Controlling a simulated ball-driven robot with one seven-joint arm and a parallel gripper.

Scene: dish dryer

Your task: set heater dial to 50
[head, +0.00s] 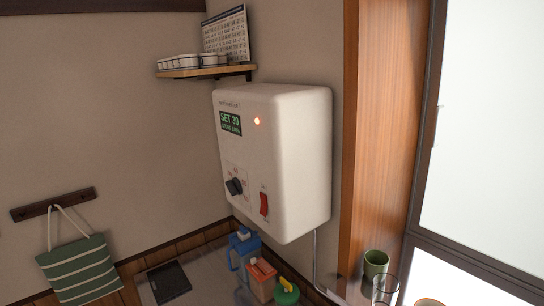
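The white water heater (285,160) is mounted on the wall in the middle of the head view, its front turned to the left. Its green display (230,123) reads SET 30, with a smaller line below that is hard to read. An orange lamp (257,121) is lit beside the display. The dark dial (234,186) sits low on the front, at the left. A red switch (264,204) is to the right of the dial. My gripper is not in view, and nothing touches the dial.
A shelf (207,72) with cups and a calendar (226,36) is above the heater. Below are a blue jug (242,250), an orange container (262,280) and a dark flat item (168,282). A green cup (375,264) and glass stand right. A striped bag (80,270) hangs left.

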